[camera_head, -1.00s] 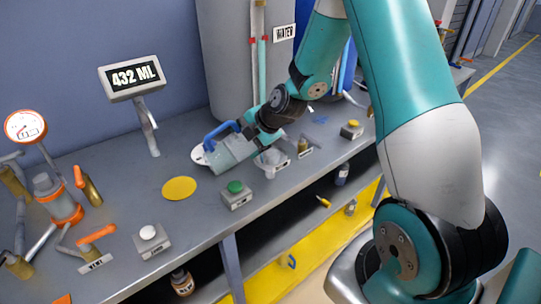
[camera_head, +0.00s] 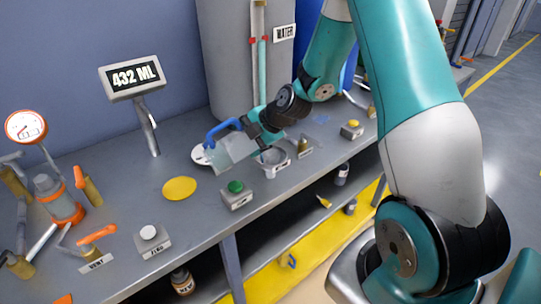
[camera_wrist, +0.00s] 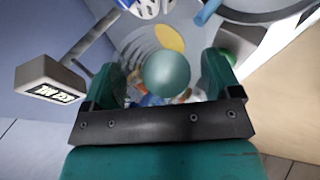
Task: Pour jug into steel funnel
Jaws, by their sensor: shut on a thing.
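The jug (camera_head: 232,150) is translucent with a blue handle (camera_head: 220,130). In the head view it is tilted, with its handle on the upper side, over the bench just left of the steel funnel. My gripper (camera_head: 254,133) is shut on the jug, at its right side. The steel funnel (camera_head: 274,157) is a grey cone below and right of the gripper, partly covered by my wrist. In the wrist view my two teal fingers (camera_wrist: 163,80) flank a round grey-green shape that I cannot identify for sure. No stream of liquid is visible.
A display (camera_head: 135,76) reads 432 ML. A green-button box (camera_head: 236,195) stands in front. A grey tank (camera_head: 228,60) stands behind. Pipes and valves fill the left.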

